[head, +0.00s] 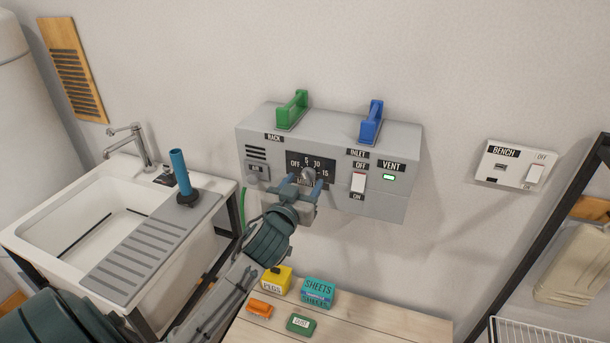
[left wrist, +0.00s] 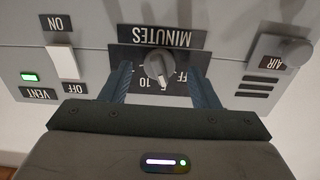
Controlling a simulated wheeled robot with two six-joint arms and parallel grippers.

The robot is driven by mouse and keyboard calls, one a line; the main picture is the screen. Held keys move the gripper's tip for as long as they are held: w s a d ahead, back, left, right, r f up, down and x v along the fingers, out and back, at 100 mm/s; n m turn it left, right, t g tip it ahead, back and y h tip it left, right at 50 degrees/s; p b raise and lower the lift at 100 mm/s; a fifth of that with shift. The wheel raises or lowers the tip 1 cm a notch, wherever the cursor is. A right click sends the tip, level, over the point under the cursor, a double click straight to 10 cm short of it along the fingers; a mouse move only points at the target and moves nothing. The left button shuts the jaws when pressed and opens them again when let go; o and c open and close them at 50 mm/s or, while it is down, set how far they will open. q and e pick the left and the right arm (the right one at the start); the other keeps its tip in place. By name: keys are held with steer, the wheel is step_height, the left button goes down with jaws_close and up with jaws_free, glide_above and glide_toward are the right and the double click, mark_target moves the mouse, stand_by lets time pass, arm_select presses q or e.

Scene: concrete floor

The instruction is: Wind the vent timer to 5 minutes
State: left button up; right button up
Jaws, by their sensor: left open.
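The vent timer's grey knob (head: 308,174) sits on a black dial plate marked OFF, 5, 10 and 15, on the front of a grey wall box (head: 260,139). In the left wrist view, which is upside down, the knob (left wrist: 158,65) shows a white line pointing down and slightly right, toward the numbered side. I cannot tell exactly which mark it meets. My left gripper (head: 303,184) is at the dial, its blue fingers open on either side of the knob; in the left wrist view the fingers (left wrist: 160,84) stand apart from it. My right gripper is not in view.
Green (head: 292,110) and blue (head: 371,121) handles stand on top. A sink (head: 70,214) is left; a wooden table (head: 370,325) with small boxes lies below.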

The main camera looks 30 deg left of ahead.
arm_select(q)
steer(key=shift+w+a+r, duration=0.1)
steer(key=shift+w+a, duration=0.05)
steer(key=shift+w, duration=0.6)
steer(key=shift+c, duration=0.5)
steer(key=c, duration=0.7)
steer(key=shift+c, duration=0.8)
steer(key=shift+m+p, duration=0.5)
steer(key=shift+p, duration=0.05)
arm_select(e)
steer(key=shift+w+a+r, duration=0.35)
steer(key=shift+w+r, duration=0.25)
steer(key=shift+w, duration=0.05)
